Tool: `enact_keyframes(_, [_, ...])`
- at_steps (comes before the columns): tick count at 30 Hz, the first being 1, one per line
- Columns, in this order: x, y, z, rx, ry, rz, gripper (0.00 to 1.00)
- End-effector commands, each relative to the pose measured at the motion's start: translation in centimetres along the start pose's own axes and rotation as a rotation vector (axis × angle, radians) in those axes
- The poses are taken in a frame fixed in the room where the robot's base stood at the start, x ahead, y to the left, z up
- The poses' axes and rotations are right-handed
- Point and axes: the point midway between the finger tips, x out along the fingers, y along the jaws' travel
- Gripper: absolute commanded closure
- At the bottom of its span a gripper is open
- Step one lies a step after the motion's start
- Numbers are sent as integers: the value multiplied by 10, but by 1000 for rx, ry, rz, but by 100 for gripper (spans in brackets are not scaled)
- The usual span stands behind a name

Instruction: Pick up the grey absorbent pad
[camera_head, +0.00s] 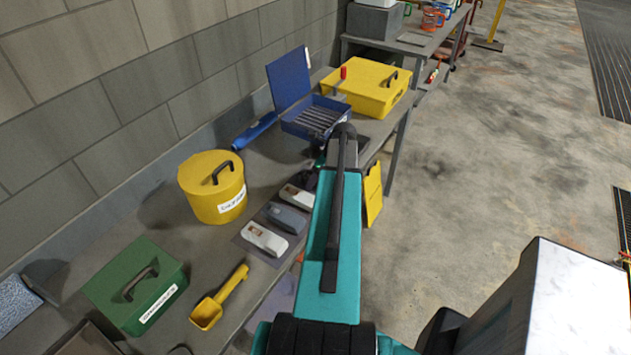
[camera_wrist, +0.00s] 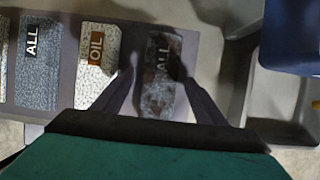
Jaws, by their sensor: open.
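A clean grey pad marked ALL (camera_wrist: 38,75) lies on the mat, left of the white OIL pad (camera_wrist: 97,72); it also shows in the head view (camera_head: 286,218). A dark, stained grey pad marked ALL (camera_wrist: 158,95) lies right of the OIL pad. My gripper (camera_wrist: 160,74) is open, with its fingers on either side of the stained pad in the wrist view and nothing held. The fingers look above it; whether they touch it I cannot tell. In the head view my arm hides the gripper's end.
Another white pad (camera_head: 264,239) lies at the mat's near end. A yellow tub (camera_head: 211,185), green box (camera_head: 135,285) and yellow scoop (camera_head: 217,300) stand near the pads. A blue tray (camera_head: 313,120) and yellow case (camera_head: 366,88) are beyond.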

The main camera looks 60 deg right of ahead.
Motion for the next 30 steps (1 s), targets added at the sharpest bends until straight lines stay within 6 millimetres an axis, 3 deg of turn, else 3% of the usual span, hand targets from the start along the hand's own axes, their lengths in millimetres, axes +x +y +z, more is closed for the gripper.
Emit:
enact_keyframes(4, [0, 0, 0, 0, 0, 0, 34])
enact_keyframes(12, [0, 0, 0, 0, 0, 0, 78])
enact_keyframes(30, [-10, 0, 3, 0, -1, -2, 79])
